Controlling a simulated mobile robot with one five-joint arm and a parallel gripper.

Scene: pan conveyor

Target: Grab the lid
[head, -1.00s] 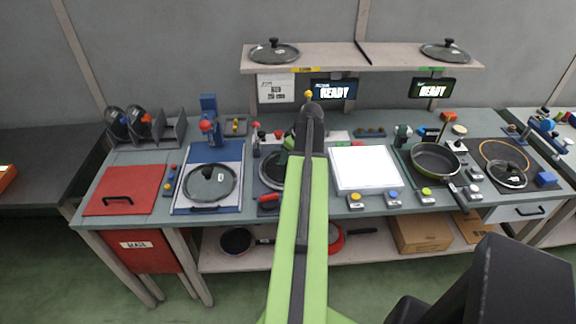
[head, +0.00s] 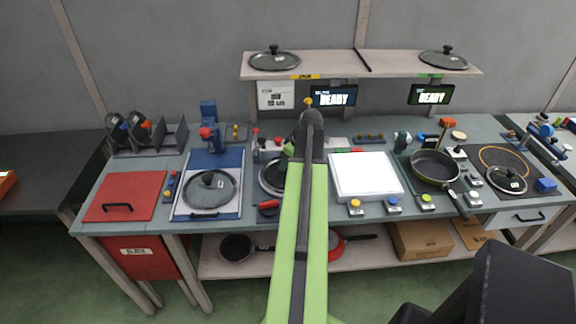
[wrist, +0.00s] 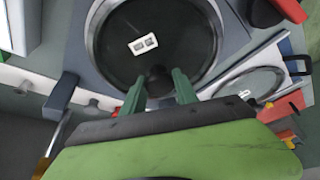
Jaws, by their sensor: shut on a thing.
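In the wrist view my gripper (wrist: 159,88) has its two green fingers on either side of the dark knob of a round dark lid (wrist: 120,50). The gripper is shut on this lid's knob. The lid has a steel rim and a white label, and it appears level. I cannot tell whether it touches what is under it. In the head view my green arm hides most of the lid and the gripper. A second, glass lid (head: 209,190) lies on a blue and white board left of my arm; it also shows in the wrist view (wrist: 246,88).
A shelf above the bench bears two more lids (head: 274,60) (head: 444,58). A white lit panel (head: 366,176) and a black pan (head: 434,166) are to the right. A red panel (head: 126,196) and a lid rack (head: 150,137) are to the left.

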